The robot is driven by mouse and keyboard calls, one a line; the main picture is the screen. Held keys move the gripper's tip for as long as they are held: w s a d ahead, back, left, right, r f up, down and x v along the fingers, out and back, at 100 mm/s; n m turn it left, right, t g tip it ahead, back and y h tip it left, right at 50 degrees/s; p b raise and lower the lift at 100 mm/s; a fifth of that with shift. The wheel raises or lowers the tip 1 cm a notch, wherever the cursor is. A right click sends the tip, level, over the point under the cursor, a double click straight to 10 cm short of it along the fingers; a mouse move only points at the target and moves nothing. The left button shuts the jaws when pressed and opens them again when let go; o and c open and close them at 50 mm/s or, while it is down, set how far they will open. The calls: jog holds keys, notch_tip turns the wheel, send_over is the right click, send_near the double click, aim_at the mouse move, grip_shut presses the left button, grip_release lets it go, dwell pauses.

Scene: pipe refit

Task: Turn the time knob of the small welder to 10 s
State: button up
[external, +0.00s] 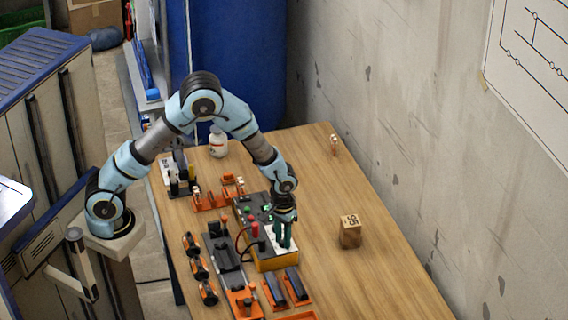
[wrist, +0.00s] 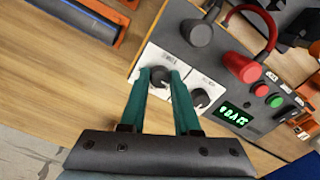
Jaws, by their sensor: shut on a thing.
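The small welder (external: 278,264) is a dark box with a yellow-orange lower edge on the wooden table. In the wrist view its grey panel carries two dark knobs on white dial plates. My gripper (wrist: 162,76) has its teal fingers shut on one knob (wrist: 159,77), one finger on each side. The other knob (wrist: 201,97) stands free beside the right finger. The dial lettering is too small to read surely. A green lit display (wrist: 232,114) sits beside the free knob; its digits are blurred. In the external view my gripper (external: 282,238) reaches down onto the welder and hides the knobs.
Black (wrist: 197,33) and red (wrist: 243,67) plugs with cables stand close by on the welder. Red and green buttons sit near the display. Orange holders (external: 240,301) lie along the table's left and front. A wooden block (external: 350,232) stands right; the table around it is clear.

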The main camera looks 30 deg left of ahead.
grip_shut()
jog(key=shift+m, duration=0.3)
jog(key=m, duration=0.3)
jog(key=shift+b, duration=0.4)
jog(key=shift+m, duration=2.1)
jog(key=o, duration=0.8)
grip_release()
jog(key=shift+c, duration=0.2)
jog(key=shift+r, duration=0.1)
